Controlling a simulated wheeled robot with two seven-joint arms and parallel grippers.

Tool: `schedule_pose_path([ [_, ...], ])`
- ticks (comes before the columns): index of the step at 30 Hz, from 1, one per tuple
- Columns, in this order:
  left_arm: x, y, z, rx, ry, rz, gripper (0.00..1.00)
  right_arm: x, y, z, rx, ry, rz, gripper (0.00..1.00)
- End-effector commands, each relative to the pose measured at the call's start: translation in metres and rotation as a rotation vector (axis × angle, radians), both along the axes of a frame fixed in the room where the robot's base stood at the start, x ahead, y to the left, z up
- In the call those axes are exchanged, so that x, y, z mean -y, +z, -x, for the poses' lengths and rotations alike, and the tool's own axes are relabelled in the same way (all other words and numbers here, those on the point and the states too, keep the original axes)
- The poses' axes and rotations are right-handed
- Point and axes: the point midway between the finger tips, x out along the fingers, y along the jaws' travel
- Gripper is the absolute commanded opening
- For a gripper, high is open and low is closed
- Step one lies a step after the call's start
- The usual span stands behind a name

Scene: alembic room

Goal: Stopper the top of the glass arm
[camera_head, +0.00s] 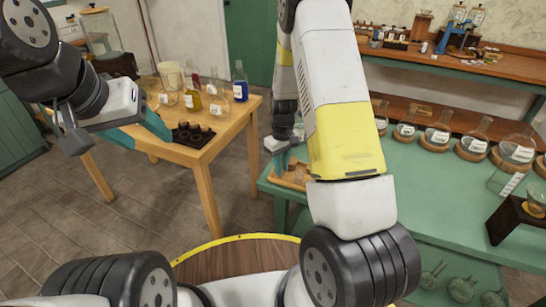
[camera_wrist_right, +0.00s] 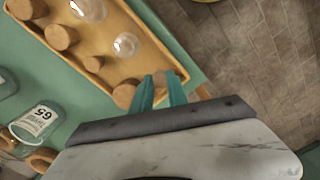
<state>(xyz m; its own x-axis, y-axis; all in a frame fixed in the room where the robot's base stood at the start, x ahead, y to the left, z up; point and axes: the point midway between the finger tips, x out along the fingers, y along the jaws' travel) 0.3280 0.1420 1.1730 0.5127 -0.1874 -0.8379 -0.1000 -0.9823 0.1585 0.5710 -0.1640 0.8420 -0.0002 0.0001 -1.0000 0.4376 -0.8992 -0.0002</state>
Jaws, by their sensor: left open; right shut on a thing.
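My right gripper (camera_head: 284,160) is low over a wooden tray (camera_head: 298,187) on the green table. In the right wrist view its teal fingers (camera_wrist_right: 161,88) are shut on a small tan stopper (camera_wrist_right: 160,80), mostly hidden between them. Several round cork stoppers (camera_wrist_right: 61,37) lie in the tray, one (camera_wrist_right: 124,95) close beside the fingers. Two clear glass pieces (camera_wrist_right: 125,45) are also in the tray. My left gripper (camera_head: 139,132) is open and empty, in front of the wooden table. I cannot pick out the glass arm for certain.
A wooden table (camera_head: 222,133) at left holds bottles, flasks and a dark tray (camera_head: 194,136). Labelled flasks (camera_head: 437,131) on cork rings line the back of the green table (camera_head: 425,195). A dark stand (camera_head: 514,218) is at right. More glassware sits on the lower shelf.

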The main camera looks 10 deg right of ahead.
Motion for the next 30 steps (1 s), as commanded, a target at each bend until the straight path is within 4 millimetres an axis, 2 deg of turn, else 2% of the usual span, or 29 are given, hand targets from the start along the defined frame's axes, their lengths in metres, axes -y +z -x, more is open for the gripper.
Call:
schedule_pose_path([
  [30, 0.0, 0.0, 0.0, 0.0, 0.0, 0.0, 0.57, 0.0, 0.035, 0.0, 0.001, 0.0, 0.0, 0.0],
])
